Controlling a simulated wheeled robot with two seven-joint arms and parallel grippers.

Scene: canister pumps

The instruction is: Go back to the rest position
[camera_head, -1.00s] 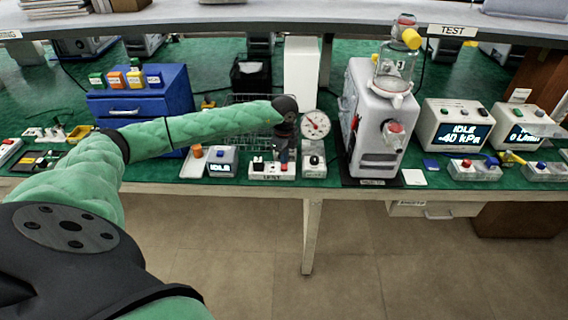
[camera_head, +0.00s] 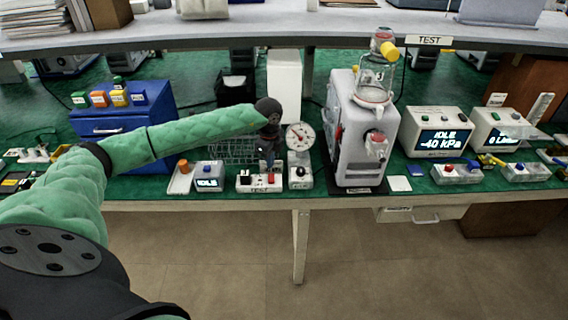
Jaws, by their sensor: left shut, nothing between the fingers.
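My left arm comes in from the left in a green padded sleeve and reaches over the bench. I cannot tell whether the fingertips touch the box. My right gripper is not in view.
A grey pump unit (camera_head: 362,130) with a clear canister (camera_head: 374,82) stands right of the gripper. A round gauge (camera_head: 300,136) and white box (camera_head: 284,84) are close by. A blue drawer cabinet (camera_head: 122,122) stands left. The floor in front is clear.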

